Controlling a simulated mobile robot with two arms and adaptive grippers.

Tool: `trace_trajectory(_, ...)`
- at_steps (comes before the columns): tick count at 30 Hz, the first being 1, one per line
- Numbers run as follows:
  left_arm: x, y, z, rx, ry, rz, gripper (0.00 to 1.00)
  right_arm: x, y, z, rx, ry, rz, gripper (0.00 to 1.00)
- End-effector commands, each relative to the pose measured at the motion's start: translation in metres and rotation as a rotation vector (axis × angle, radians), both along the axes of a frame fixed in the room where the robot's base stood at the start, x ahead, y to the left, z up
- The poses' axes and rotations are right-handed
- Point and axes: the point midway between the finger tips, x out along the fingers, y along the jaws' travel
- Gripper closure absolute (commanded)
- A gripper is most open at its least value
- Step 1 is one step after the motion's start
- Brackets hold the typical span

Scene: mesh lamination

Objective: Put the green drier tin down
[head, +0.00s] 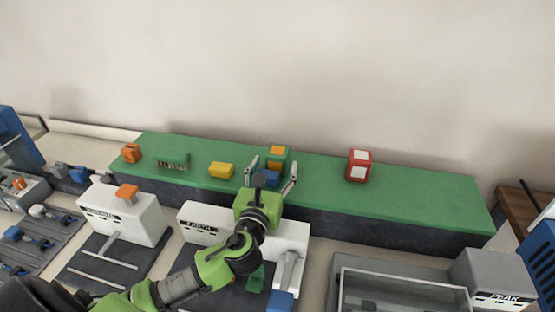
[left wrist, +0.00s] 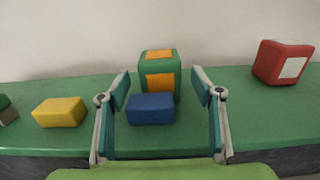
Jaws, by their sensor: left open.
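The green drier tin (head: 277,151), a green cube with orange labels, stands upright on the green shelf (head: 325,180). It also shows in the left wrist view (left wrist: 159,63). My left gripper (head: 273,165) is open, its fingers spread to either side in front of the tin. In the left wrist view the gap between the fingertips (left wrist: 160,87) frames the tin's lower part, and the fingers look clear of it. A blue block (left wrist: 151,109) sits in front of the tin and hides part of its base. My right gripper is not in view.
A yellow block (head: 221,170) lies to the left, and a red tin with white labels (head: 359,165) stands to the right. An orange block (head: 131,153) and a green comb-like rack (head: 172,161) are further left. The shelf right of the red tin is clear.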

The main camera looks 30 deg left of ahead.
Motion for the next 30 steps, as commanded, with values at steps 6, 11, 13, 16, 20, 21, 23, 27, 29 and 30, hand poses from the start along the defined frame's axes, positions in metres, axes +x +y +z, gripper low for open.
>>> trace_trajectory(6,0.033,0.008,0.002,0.001,-0.001,0.002,0.4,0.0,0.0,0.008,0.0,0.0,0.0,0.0)
trace_trajectory(11,0.041,0.011,0.001,0.0,-0.001,0.001,0.4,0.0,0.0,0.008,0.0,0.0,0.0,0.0)
trace_trajectory(13,0.042,0.011,0.001,0.0,0.0,0.001,0.4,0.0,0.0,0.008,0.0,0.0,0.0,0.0)
trace_trajectory(16,0.041,0.011,0.001,0.0,0.0,0.001,0.4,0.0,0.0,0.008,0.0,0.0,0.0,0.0)
trace_trajectory(20,0.041,0.011,0.001,0.0,0.0,0.001,0.69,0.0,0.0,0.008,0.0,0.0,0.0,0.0)
trace_trajectory(21,0.041,0.011,0.001,0.0,0.0,0.001,0.79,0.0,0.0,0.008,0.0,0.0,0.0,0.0)
trace_trajectory(23,0.041,0.011,0.001,0.0,0.0,0.001,0.87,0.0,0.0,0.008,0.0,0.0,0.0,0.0)
trace_trajectory(27,0.041,0.011,0.001,0.001,-0.002,0.001,0.91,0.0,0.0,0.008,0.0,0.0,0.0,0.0)
trace_trajectory(29,0.041,0.011,0.001,0.001,-0.002,0.001,0.91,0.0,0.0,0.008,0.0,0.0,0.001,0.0)
trace_trajectory(30,0.041,0.011,0.002,0.001,-0.002,0.001,0.91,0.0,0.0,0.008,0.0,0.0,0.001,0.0)
